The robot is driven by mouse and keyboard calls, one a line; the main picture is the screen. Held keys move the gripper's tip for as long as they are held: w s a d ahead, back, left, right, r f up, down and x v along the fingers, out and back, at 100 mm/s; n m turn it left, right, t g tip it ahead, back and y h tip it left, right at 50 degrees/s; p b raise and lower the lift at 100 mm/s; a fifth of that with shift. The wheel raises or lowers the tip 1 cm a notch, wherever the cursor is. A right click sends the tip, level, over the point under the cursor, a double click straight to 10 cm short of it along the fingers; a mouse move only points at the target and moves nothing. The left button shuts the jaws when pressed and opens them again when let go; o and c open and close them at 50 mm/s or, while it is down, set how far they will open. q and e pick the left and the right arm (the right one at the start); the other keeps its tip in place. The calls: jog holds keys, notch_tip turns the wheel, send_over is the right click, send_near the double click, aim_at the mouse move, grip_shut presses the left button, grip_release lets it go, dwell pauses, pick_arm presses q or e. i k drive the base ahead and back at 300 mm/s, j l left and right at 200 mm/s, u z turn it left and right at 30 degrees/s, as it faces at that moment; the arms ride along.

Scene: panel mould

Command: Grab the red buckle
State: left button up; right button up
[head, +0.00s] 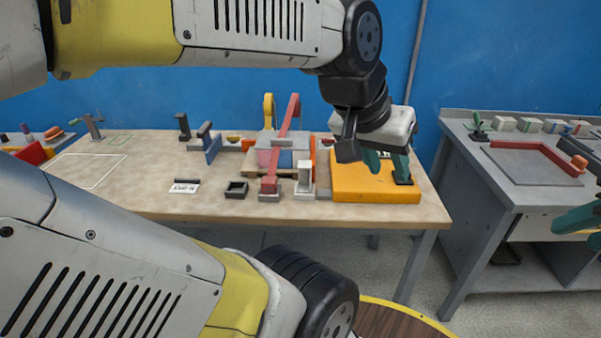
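A long red bar (283,122) rises at a slant over the panel mould (283,158) in the middle of the wooden table. Its lower end is a red block (269,185) on a grey base at the table's front. I cannot tell for certain whether this is the red buckle. My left gripper (388,172) points down over the orange box, right of the mould. Its teal fingers are apart, and nothing shows between them. Only part of my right gripper (580,220) shows at the right edge, so its opening is unclear.
The orange box (365,190) stands at the wooden table's (120,190) right end. A white-topped grey clamp (304,180) and a small black square holder (236,190) stand near the front. A grey bench (470,165) on the right carries a red L-shaped strip (540,152). The table's front left is clear.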

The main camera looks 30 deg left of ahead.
aim_at(269, 183)
jog(key=u, duration=1.55)
jog(key=i+j, duration=0.1)
jog(key=j, duration=0.25)
jog(key=i+j, duration=0.1)
jog(key=j, duration=0.6)
jog(key=i, duration=0.05)
